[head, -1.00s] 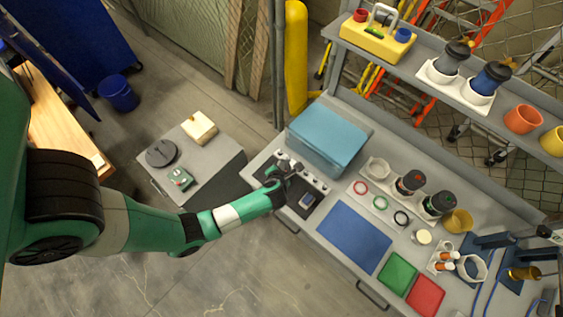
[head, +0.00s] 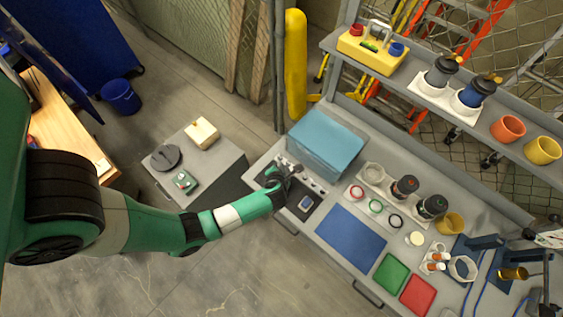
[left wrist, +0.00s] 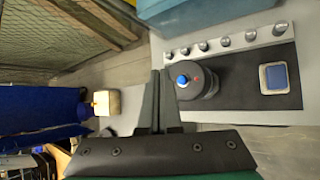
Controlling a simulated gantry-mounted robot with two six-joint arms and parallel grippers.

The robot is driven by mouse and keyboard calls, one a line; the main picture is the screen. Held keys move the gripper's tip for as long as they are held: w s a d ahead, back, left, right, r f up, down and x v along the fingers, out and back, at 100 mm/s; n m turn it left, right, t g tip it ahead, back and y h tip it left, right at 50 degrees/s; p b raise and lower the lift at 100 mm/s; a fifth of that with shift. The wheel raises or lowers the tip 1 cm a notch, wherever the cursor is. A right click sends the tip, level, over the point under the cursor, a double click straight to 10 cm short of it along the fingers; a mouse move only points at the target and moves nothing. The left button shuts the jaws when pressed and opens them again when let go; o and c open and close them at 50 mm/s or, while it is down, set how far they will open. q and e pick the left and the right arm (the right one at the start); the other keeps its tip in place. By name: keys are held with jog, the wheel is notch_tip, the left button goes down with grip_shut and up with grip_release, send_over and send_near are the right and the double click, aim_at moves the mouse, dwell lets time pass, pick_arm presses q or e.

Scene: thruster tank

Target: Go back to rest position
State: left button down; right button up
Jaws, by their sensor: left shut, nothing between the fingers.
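My left gripper (head: 287,181) reaches in from the left on its green and white arm. It is over the left end of the grey workbench (head: 262,158), near the black control panel (head: 318,203). In the left wrist view its dark fingers (left wrist: 160,100) are together with nothing between them. A dark round piece with a blue centre and a red mark (left wrist: 196,80) sits on the panel just right of the fingers; I cannot tell whether they touch it. My right gripper is not in view.
A lidded blue tub (head: 325,145) stands just behind the gripper. A blue mat (head: 350,236) and several rings and cups lie to the right. A grey cabinet (head: 213,172) stands to the left, with open floor in front.

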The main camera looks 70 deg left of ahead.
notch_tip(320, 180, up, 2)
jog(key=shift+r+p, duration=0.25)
jog(key=shift+p, duration=0.55)
